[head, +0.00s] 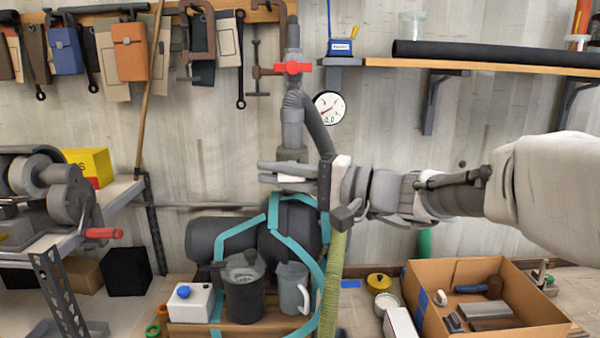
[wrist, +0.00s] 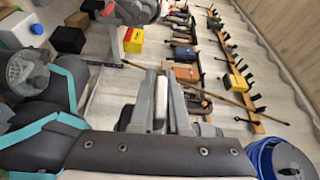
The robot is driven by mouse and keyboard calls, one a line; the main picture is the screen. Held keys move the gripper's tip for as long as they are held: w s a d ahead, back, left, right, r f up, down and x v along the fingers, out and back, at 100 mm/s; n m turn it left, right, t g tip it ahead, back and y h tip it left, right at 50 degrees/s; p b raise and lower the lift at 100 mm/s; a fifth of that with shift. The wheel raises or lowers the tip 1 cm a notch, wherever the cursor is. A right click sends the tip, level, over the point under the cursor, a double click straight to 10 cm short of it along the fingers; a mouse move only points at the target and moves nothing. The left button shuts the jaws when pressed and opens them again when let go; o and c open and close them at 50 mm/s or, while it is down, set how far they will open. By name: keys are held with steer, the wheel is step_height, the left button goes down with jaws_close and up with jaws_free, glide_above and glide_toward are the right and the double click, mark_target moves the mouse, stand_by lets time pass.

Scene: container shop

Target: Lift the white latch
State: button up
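My gripper (head: 262,173) is in front of the lower end of the grey wall pipe, above the dark tank. Its two grey fingers point left and lie close together, one above the other. A small white piece, which looks like the white latch (head: 292,179), sits between them. In the wrist view the white latch (wrist: 160,104) shows as a pale strip between the fingers of my gripper (wrist: 161,78), which close in on both sides. It appears clear of any surface. Its far side is hidden by the fingers.
The dark tank (head: 215,238), wrapped by teal bands, stands below with a dark jug (head: 245,295) and a white-and-blue canister (head: 190,303). An open cardboard box (head: 540,328) is at right. A shelf (head: 480,67) and red-handled valve (head: 292,67) are above.

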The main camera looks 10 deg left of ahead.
jaws_close()
steer(key=shift+r, duration=0.1)
steer(key=shift+r+m+h+p, duration=0.2)
steer(key=shift+m+p, duration=0.2)
steer(key=shift+m, duration=0.15)
steer(key=shift+r+m+h+p, duration=0.2)
steer(key=shift+m+p, duration=0.2)
steer(key=shift+m, duration=0.15)
steer(key=o, duration=0.6)
jaws_free()
steer(key=shift+c, duration=0.2)
steer(key=s+d+b, duration=0.2)
steer(key=d, duration=1.5)
steer(key=shift+s+r, duration=0.3)
steer(key=shift+r, duration=0.1)
